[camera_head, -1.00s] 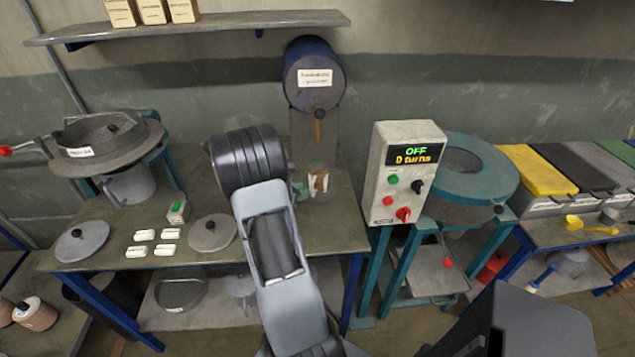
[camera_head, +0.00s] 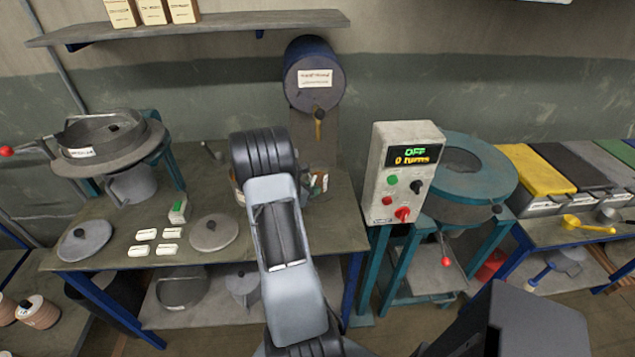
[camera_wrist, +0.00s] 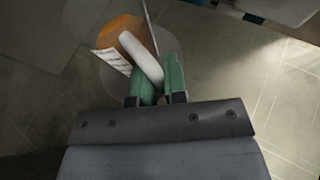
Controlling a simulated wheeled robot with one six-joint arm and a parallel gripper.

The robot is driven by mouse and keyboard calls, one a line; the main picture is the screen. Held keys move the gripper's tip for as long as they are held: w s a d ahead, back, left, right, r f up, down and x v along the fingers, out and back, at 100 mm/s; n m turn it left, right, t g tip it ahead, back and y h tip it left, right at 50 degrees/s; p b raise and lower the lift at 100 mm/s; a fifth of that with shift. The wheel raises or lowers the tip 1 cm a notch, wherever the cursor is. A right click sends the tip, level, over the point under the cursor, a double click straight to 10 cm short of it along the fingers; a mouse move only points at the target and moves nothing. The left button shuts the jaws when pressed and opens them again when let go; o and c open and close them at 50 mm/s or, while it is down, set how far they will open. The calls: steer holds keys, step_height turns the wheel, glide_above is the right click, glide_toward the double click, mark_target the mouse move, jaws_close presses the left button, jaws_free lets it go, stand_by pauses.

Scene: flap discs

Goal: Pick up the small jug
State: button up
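In the wrist view, my gripper (camera_wrist: 158,82) has two green fingers around the lower end of a pale, thick handle (camera_wrist: 138,52). Only a narrow gap shows between them, and I cannot tell whether they press on it. Beyond the handle is an orange-brown vessel (camera_wrist: 122,29) with a white label, probably the small jug. In the head view my arm hides the gripper.
Part of another container (camera_head: 236,190) shows left of my arm. The bench (camera_head: 205,264) also holds a round grey lid (camera_head: 213,233), several white blocks (camera_head: 168,234) and a small device (camera_head: 178,210). A control box (camera_head: 402,172) reading OFF stands right. A blue drum (camera_head: 313,73) hangs behind.

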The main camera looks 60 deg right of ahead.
jaws_close()
steer(key=shift+r, duration=0.1)
steer(key=shift+r, duration=0.45)
steer(key=r, duration=0.3)
steer(key=shift+a+b, duration=0.3)
steer(key=shift+b, duration=0.05)
steer(key=s+a+r, duration=0.1)
steer(key=a+r, duration=0.8)
steer(key=a, duration=0.4)
steer(key=shift+s+a+b, duration=0.15)
steer(key=shift+s+b, duration=0.15)
steer(key=shift+b, duration=0.1)
